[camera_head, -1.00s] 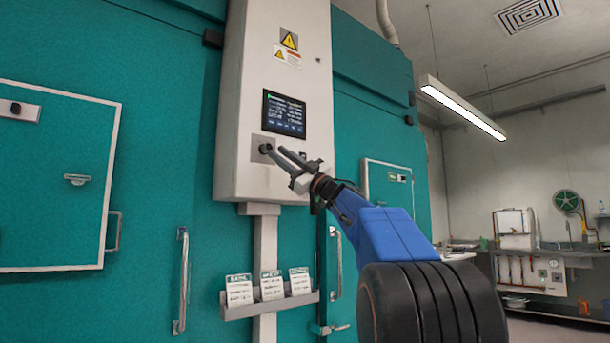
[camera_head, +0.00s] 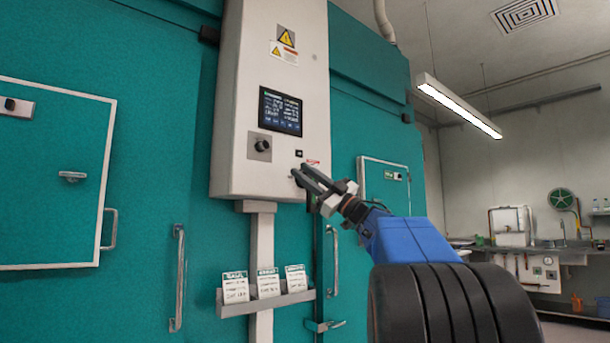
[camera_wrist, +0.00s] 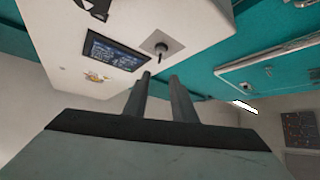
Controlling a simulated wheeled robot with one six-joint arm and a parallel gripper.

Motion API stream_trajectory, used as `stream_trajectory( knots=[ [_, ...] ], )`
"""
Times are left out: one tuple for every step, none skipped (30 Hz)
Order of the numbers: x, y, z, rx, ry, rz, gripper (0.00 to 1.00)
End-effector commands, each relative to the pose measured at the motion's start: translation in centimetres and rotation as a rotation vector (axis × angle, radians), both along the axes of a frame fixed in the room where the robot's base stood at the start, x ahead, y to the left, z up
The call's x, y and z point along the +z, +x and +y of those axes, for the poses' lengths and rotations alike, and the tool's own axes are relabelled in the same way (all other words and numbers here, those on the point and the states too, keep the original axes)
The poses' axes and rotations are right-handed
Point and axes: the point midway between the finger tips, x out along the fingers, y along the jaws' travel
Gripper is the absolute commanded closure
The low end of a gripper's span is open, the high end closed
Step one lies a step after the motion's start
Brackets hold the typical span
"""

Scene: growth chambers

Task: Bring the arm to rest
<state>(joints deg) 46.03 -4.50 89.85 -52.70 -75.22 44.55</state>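My gripper (camera_head: 300,175) is in front of the lower right part of a white control box (camera_head: 240,100). Its two fingers point up and left toward the box, with a gap between them and nothing held. In the wrist view the fingers (camera_wrist: 163,82) also stand apart and empty. A black knob (camera_head: 262,145) on a square grey plate sits on the box, left of the fingers and apart from them. The knob also shows in the wrist view (camera_wrist: 161,47), beyond the fingertips. My blue arm reaches in from the lower right.
A lit screen (camera_head: 280,111) is above the knob. A card rack (camera_head: 266,303) with several cards hangs below the box. Teal chamber doors with handles (camera_head: 178,278) stand on both sides. A bench (camera_head: 540,250) with equipment stands at the far right.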

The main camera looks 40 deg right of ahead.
Motion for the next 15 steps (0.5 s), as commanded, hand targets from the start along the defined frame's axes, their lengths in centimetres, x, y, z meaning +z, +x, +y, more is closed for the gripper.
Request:
stream_trajectory(
  knots=[
    [0.0,0.01,0.0,0.0,0.0,0.0,0.76],
    [0.0,0.01,0.0,0.0,0.0,0.0,0.76],
    [0.01,0.01,-0.01,0.0,0.0,0.0,0.76],
    [0.01,0.01,-0.01,0.0,0.0,0.0,0.76],
    [0.0,0.02,-0.01,0.0,0.0,0.0,0.76],
    [0.01,0.03,-0.01,0.0,0.0,0.0,0.76],
    [0.01,0.02,0.0,0.0,0.0,0.0,0.76],
    [0.01,0.03,-0.01,0.0,0.0,0.0,0.76],
    [0.0,0.03,0.0,-0.001,0.001,0.0,0.76],
    [0.01,0.05,0.03,-0.002,0.003,0.0,0.76],
    [0.01,0.08,0.09,-0.005,0.006,0.001,0.76],
    [0.01,0.16,0.22,-0.013,0.013,0.001,0.76],
    [-0.03,0.27,0.31,-0.022,0.025,0.003,0.76],
    [-0.1,0.41,0.43,-0.034,0.039,0.004,0.76],
    [-0.19,0.63,0.7,-0.055,0.061,0.008,0.76]
  ],
)
